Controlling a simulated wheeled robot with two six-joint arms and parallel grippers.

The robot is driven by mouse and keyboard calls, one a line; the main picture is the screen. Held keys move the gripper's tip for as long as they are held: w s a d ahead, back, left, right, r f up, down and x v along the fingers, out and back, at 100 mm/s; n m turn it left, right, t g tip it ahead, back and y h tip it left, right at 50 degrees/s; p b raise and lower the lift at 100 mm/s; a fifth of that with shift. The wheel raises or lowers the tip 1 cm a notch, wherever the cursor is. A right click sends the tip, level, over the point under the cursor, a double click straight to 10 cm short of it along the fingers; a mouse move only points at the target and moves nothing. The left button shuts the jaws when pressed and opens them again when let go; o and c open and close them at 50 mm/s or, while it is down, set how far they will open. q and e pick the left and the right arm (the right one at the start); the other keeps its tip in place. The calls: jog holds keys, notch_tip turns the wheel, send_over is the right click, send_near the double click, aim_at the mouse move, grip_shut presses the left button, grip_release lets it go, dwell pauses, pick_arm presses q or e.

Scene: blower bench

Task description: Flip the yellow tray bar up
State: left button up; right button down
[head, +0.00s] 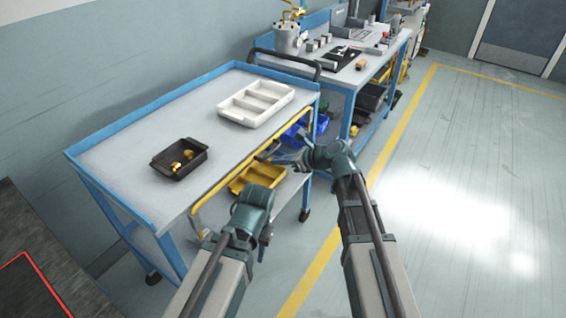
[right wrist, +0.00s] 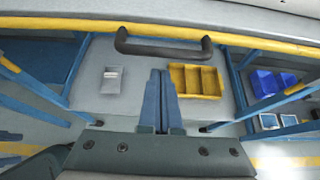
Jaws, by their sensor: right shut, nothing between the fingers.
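The yellow tray bar (head: 222,184) runs along the near long edge of the blue cart in the head view. In the right wrist view the bar (right wrist: 262,43) crosses the top, with a black handle (right wrist: 163,48) below it. My right gripper (right wrist: 160,72) is shut and empty, its fingertips just short of the handle in that picture; contact does not show. In the head view the right gripper (head: 268,154) is beside the bar's middle. My left gripper (head: 248,207) is lower, near the bar's near end; its fingers are hidden behind the wrist.
On the cart top (head: 125,147) are a black tray (head: 178,170) with brass parts and a white divided tray (head: 240,117). A yellow divided bin (right wrist: 180,81) and a small pale box (right wrist: 112,82) sit on the lower shelf. Open floor (head: 460,190) lies to the right.

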jog(key=shift+w+a+r+p, duration=0.1)
jog(key=shift+r+p, duration=0.25)
jog(key=shift+r, duration=0.3)
notch_tip(320, 180, up, 6)
jog(key=p, duration=0.5)
jog(key=shift+f+p, duration=0.15)
jog(key=shift+p, duration=0.2)
jog(key=shift+f, duration=0.1)
notch_tip(320, 180, down, 5)
jog(key=b, duration=0.5)
jog(key=p+v, duration=0.6)
jog(key=v, duration=0.5)
jog(key=shift+r, duration=0.35)
